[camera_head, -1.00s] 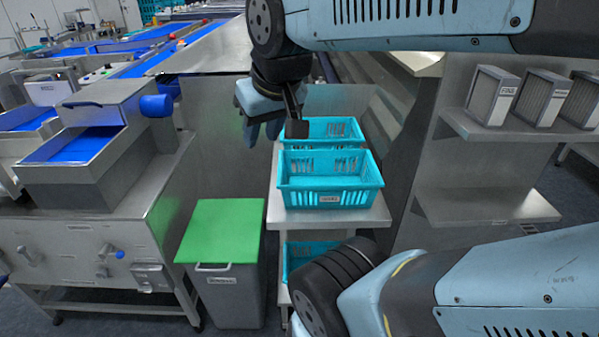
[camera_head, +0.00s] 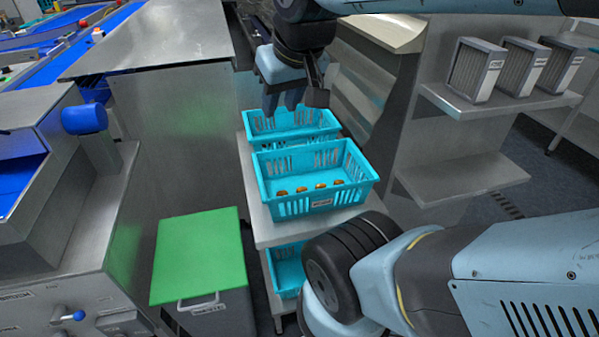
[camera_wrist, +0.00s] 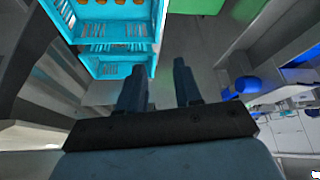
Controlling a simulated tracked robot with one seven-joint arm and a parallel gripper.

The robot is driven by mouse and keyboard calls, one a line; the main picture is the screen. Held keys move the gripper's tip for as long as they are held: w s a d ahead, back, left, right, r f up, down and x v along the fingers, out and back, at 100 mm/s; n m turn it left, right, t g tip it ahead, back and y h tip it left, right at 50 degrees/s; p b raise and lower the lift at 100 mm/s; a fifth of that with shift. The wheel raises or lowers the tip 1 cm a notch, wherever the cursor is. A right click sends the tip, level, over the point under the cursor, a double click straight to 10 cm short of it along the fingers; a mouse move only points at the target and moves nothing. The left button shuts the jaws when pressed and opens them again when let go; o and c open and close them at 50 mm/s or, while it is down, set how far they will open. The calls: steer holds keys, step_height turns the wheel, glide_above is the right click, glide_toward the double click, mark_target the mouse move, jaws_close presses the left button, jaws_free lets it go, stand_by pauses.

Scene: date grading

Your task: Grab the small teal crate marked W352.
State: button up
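Two teal crates stand on a metal cart. The front crate (camera_head: 284,207) has a small label on its front that is too blurred to read, and several brown dates lie in it. The rear crate (camera_head: 322,118) stands just behind it and looks empty in what shows. My gripper (camera_head: 285,108) hangs over the left part of the rear crate in the head view, apart from the front crate. In the wrist view my gripper (camera_wrist: 158,75) has its two fingers spread with nothing between them. The front crate (camera_wrist: 108,32) shows at the top left there.
Another teal crate (camera_head: 288,272) is on the cart's lower shelf. A bin with a green lid (camera_head: 200,255) stands left of the cart. A metal shelf (camera_head: 470,178) with grey filter-like boxes (camera_head: 478,70) is at the right. A steel bench is at the left.

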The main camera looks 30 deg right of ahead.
steer(key=n+g+h, duration=0.4)
steer(key=n+g, duration=0.4)
steer(key=n, duration=0.7)
glide_above(304, 154)
steer(key=w+a, duration=0.4)
steer(key=a, duration=0.1)
step_height(304, 154, down, 19)
steer(key=shift+s+x, duration=0.15)
steer(key=shift+x, duration=3.4)
steer(key=shift+s+x, duration=0.15)
steer(key=shift+x, duration=3.4)
steer(key=shift+d+r, duration=0.15)
steer(key=shift+c, duration=0.5)
jaws_close()
